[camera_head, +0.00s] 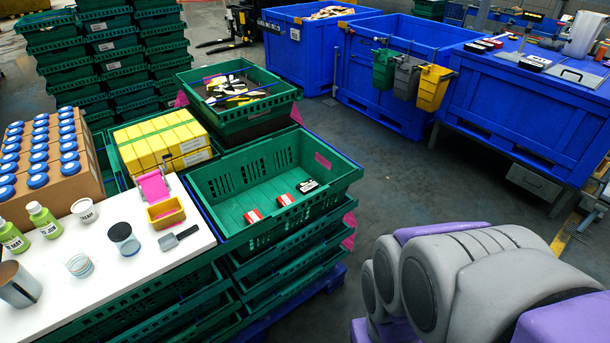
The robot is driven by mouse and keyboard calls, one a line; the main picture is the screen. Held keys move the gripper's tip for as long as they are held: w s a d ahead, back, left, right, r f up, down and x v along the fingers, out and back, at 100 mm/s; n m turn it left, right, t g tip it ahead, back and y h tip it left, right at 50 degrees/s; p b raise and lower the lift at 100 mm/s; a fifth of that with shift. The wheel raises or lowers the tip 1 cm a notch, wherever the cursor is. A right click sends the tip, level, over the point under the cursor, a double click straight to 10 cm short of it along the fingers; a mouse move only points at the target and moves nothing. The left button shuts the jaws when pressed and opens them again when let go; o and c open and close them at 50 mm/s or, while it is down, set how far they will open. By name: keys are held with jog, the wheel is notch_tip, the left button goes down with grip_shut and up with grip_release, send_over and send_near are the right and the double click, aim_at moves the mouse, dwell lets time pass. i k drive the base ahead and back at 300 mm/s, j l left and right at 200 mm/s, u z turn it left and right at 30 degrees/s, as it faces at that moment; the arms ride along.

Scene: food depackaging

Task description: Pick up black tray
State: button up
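No black tray can be made out for certain. A small black item with a white label (307,186) lies on the floor of the open green crate (228,183), beside two small red-and-white items (270,207). Several black and yellow pieces (238,90) lie in the upper green crate (268,109) behind it. Grey and purple links of my arm fill the lower right, apart from the crates. My gripper is not in view.
A white board (118,306) at left holds cups, bottles and a small yellow tray (166,213). Blue bins (292,58) stand at the back, with small hanging bins (434,86) on one. Grey floor (400,165) is clear between.

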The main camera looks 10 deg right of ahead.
aim_at(309, 185)
jog(key=i+l+z, duration=0.15)
jog(key=i+z, duration=0.2)
jog(key=i, duration=0.4)
jog(key=i+z, duration=0.3)
jog(key=i, duration=0.4)
